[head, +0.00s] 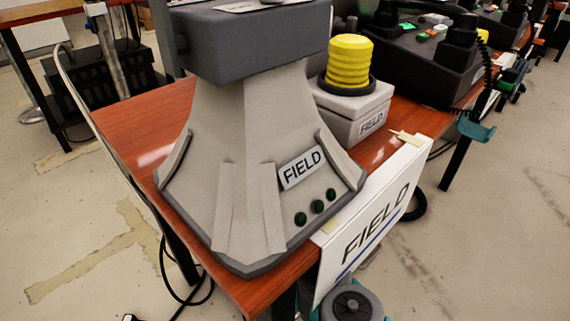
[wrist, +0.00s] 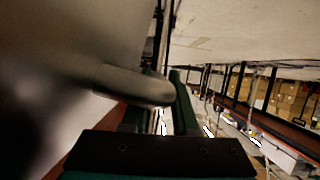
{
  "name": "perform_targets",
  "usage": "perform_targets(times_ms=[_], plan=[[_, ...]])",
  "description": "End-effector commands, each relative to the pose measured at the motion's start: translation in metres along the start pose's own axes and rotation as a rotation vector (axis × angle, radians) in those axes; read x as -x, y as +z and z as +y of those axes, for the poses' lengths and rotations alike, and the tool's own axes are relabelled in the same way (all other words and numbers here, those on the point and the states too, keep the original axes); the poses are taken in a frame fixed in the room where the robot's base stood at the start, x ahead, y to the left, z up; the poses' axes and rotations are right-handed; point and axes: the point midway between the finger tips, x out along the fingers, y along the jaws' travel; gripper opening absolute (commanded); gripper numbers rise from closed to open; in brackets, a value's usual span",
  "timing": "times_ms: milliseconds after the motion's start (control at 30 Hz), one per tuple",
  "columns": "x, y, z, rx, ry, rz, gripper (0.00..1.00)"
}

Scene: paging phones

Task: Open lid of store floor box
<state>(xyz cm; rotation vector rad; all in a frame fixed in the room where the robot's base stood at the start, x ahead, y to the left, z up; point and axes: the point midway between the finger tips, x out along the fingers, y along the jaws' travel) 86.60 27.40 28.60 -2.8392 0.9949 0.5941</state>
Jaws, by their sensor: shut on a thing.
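My gripper (wrist: 160,110) shows in the wrist view with its dark green fingers around the end of a rounded grey bar (wrist: 138,86). The bar sticks out from a large, blurred grey surface (wrist: 45,50) that fills the upper left of that view. The gripper is shut on this bar. I cannot tell for sure whether the grey surface is the store floor box or its lid, since it is too close and only partly seen. No floor box can be clearly made out in the head view, and the gripper's fingers do not show there.
A wooden table (head: 160,110) carries a grey FIELD console (head: 225,170) and a box with a yellow ribbed top (head: 349,62). A white FIELD sign (head: 375,225) hangs on its right edge. Cables (head: 185,290) lie below.

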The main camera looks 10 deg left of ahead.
Motion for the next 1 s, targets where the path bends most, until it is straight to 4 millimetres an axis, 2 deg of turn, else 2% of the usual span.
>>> perform_targets(times_ms=[400,433,667,1000], plan=[[-0.0005,-0.0008,0.0,0.0,0.001,0.001,0.0],[-0.0005,-0.0008,0.0,0.0,0.001,0.001,0.31],[-0.0005,-0.0005,0.0001,0.0,0.001,0.001,0.56],[0.0032,-0.0008,-0.0005,0.0,0.0,0.0,0.57]])
